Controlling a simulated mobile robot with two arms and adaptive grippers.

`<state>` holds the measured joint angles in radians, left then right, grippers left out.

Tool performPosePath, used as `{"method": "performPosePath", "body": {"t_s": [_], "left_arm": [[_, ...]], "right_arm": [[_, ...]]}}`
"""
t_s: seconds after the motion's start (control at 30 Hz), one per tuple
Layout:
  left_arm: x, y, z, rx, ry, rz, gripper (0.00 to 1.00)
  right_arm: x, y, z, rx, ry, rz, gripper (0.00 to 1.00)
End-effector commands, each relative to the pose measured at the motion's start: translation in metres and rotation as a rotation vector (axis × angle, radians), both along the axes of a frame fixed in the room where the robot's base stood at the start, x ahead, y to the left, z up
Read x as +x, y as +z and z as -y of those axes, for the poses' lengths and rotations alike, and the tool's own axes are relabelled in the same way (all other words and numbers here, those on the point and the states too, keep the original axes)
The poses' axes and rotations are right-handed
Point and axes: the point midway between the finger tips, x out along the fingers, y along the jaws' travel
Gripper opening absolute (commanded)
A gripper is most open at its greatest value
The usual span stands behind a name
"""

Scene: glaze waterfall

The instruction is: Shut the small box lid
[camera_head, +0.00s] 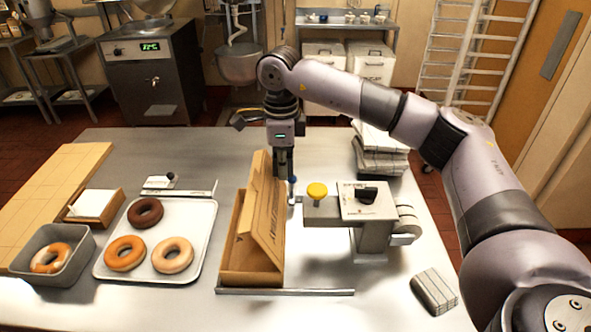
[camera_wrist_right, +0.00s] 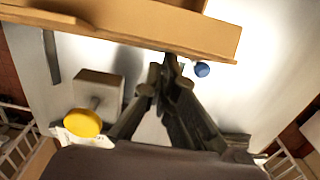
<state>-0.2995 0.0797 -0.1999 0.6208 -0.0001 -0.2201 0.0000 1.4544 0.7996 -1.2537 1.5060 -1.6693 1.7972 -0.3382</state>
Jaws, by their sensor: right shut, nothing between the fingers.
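The small brown cardboard box (camera_head: 252,278) stands on the metal table in the middle of the head view. Its lid (camera_head: 268,217) is raised and tilted, not flat on the box. My right gripper (camera_head: 284,176) is shut and empty, pointing down on the right side of the lid near its far end. In the right wrist view, the shut fingertips (camera_wrist_right: 170,70) are close to the brown cardboard (camera_wrist_right: 150,22); I cannot tell whether they touch it. My left gripper is not in view.
Right of the box is a metal device (camera_head: 370,205) with a yellow knob (camera_head: 317,190). A blue ball-shaped knob (camera_wrist_right: 202,69) is beside my fingertips. Left is a tray (camera_head: 200,240) of doughnuts. Stacked packs (camera_head: 380,160) lie behind; a metal rail (camera_head: 290,291) lies in front.

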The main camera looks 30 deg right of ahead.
Motion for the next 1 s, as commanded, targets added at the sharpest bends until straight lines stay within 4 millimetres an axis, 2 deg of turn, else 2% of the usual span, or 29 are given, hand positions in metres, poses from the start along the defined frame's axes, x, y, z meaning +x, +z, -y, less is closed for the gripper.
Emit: {"method": "performPosePath", "body": {"t_s": [0.53,1.0], "left_arm": [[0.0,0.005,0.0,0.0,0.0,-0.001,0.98],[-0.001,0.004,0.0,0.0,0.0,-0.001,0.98]], "right_arm": [[0.015,0.0,-0.024,0.0,0.001,0.0,0.0],[0.014,0.0,-0.023,0.0,0.0,0.0,0.0]]}}
